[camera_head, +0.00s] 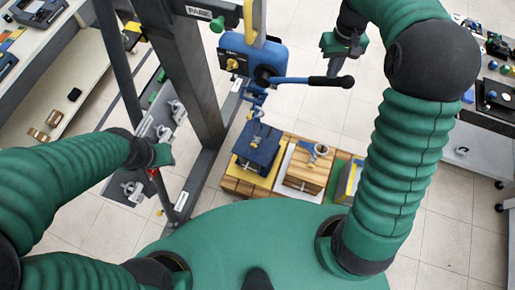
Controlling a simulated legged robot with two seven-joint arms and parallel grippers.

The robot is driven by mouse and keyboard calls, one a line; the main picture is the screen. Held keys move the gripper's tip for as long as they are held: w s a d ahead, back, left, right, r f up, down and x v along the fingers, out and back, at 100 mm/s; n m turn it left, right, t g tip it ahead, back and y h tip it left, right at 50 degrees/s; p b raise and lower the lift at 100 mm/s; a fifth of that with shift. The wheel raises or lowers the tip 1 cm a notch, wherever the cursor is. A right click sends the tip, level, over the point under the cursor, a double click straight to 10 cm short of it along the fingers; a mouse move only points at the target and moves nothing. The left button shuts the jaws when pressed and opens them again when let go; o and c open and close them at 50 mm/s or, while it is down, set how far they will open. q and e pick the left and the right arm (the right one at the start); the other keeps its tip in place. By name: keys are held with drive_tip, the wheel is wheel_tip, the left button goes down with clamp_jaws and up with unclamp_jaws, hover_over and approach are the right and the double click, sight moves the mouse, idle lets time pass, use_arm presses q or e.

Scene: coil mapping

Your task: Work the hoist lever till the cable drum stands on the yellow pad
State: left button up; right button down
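The blue hoist (262,58) hangs from the frame. Its lever (312,80) points right, with a black grip at the end. Below, a chain and hook (257,116) reach a dark blue box-like load (257,145), on or just above the yellow pad (233,171); I cannot tell if it touches. No clear cable drum shape shows on it. My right gripper (336,67) is just above the lever's black grip; its fingers are too small to tell whether they close on it. My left gripper (163,156) is beside the frame post at left, its fingers unclear.
A wooden box (307,169) with a round fitting stands on a white pad right of the blue load. Grey steel posts (193,85) rise left of the hoist. A rack with metal parts (134,188) stands at left. Benches line both sides; tiled floor is clear at right.

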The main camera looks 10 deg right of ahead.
sight(331, 82)
drive_tip(key=f+b, duration=0.2)
drive_tip(key=f, duration=0.3)
drive_tip(key=shift+s+d+f+b, duration=0.2)
drive_tip(key=shift+d+b, duration=0.05)
drive_tip(key=shift+b, duration=0.15)
drive_tip(key=shift+f, duration=0.2)
drive_tip(key=shift+d+r, duration=0.1)
drive_tip(key=f+b, duration=0.2)
drive_tip(key=f, duration=0.2)
drive_tip(key=shift+s+d+f+b, duration=0.15)
drive_tip(key=shift+d+f+b, duration=0.15)
drive_tip(key=shift+d+b, duration=0.1)
